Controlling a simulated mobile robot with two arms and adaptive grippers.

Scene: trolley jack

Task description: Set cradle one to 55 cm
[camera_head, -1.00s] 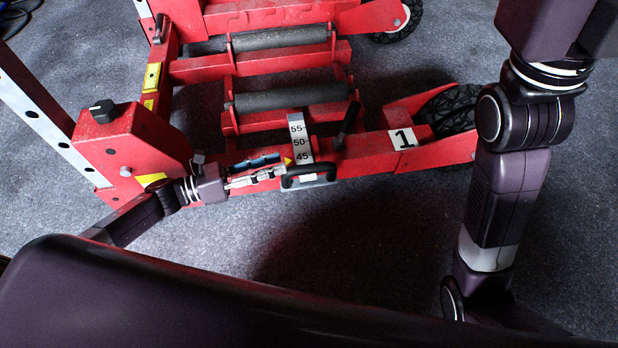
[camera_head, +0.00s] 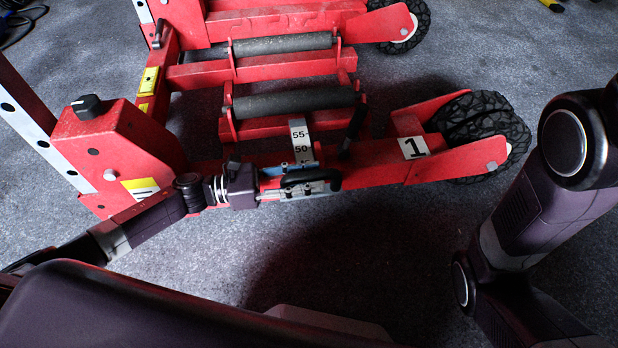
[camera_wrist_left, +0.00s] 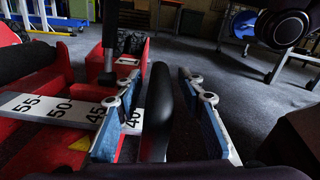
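Cradle one is the nearer red cradle with a dark roller (camera_head: 290,102), on the arm with the "1" label (camera_head: 413,147). A white scale strip (camera_head: 300,138) runs from it and reads 55, 50, 45 and 40 in the left wrist view (camera_wrist_left: 62,108). A yellow triangle (camera_wrist_left: 82,144) lies beside the strip near 45; its exact reading is unclear. A black handle (camera_head: 311,178) sits at the strip's near end. My left gripper (camera_wrist_left: 160,110) is open, its blue-padded fingers on either side of the handle (camera_wrist_left: 159,92), with gaps visible. My right gripper is out of view.
A black upright lever (camera_head: 354,128) stands just right of the strip. The second cradle's roller (camera_head: 282,44) lies behind. A red box with a black knob (camera_head: 87,107) stands left. Black wheels (camera_head: 480,122) are at right. The grey floor in front is free.

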